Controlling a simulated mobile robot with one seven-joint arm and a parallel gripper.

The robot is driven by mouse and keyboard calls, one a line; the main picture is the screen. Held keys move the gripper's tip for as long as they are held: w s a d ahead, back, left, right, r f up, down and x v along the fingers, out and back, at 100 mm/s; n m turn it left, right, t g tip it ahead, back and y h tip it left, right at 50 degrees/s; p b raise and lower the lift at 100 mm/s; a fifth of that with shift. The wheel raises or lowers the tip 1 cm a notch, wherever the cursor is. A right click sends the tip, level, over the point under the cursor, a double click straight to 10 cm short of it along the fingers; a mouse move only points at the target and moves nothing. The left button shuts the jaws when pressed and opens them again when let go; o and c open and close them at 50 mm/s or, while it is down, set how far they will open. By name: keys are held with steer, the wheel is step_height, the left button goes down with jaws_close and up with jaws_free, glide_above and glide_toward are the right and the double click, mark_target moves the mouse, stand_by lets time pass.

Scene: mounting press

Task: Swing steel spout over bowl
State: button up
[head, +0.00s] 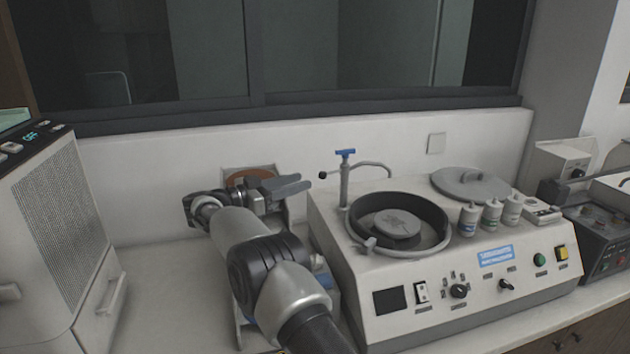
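The steel spout (374,164) arches right from a thin upright post (344,185) with a blue handle (345,153) on top and a small black knob on its left. The post stands at the back left of the grey machine. The spout's tip points down near the back rim of the black-rimmed bowl (446,222); I cannot tell whether it is over the rim. A round grey disc sits in the bowl. My gripper (294,185) is left of the post, its fingers pointing right towards it, apart from the knob. The gap between the fingers is unclear.
A round grey lid (470,183) lies at the machine's back right, with several small bottles (491,213) in front. A white cabinet (55,220) stands at far left. A wall and dark window are close behind. Another device (595,235) is at right.

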steer(key=v, duration=0.7)
steer(key=shift+a+r, duration=0.1)
